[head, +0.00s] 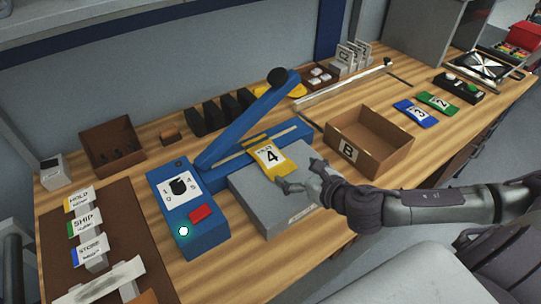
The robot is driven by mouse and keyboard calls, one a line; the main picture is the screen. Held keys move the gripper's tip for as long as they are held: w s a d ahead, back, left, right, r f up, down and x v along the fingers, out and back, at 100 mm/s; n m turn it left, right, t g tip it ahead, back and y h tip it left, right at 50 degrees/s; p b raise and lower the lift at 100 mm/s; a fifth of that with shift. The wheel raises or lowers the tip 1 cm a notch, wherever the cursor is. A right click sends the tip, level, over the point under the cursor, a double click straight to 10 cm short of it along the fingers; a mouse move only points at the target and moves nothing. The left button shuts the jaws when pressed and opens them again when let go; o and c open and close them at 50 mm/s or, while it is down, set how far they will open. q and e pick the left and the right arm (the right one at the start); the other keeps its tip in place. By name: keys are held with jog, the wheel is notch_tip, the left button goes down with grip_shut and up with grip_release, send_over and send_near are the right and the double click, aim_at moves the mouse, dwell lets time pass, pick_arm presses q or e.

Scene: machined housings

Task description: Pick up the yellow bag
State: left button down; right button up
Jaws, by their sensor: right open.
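I cannot tell whether the fingers touch the bag. My left gripper is not in view.
The blue sealer arm (255,112) is raised behind the bag. A blue control box (187,215) with a lit green button stands left. A brown bin marked B (385,135) stands right of my gripper. Blue (416,112) and green (437,102) bags lie farther right.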

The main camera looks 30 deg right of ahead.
aim_at(273, 158)
jog(key=x, duration=0.4)
jog(key=shift+w+f, duration=0.15)
jog(key=shift+w, duration=0.2)
jog(key=shift+w+a+f+p, duration=0.1)
jog(key=shift+w+a+p, duration=0.05)
jog(key=shift+w+p, duration=0.25)
jog(key=p+x, duration=0.1)
jog(key=x, duration=0.3)
jog(key=shift+w+a+f, duration=0.15)
jog(key=shift+w+f, duration=0.05)
jog(key=shift+w, duration=0.15)
jog(key=shift+s, duration=0.1)
jog(key=shift+c, duration=1)
jog(key=c, duration=0.8)
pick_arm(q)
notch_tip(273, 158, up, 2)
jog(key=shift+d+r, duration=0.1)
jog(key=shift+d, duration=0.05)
pick_arm(e)
jog(key=shift+c, duration=0.3)
jog(key=shift+r, duration=0.15)
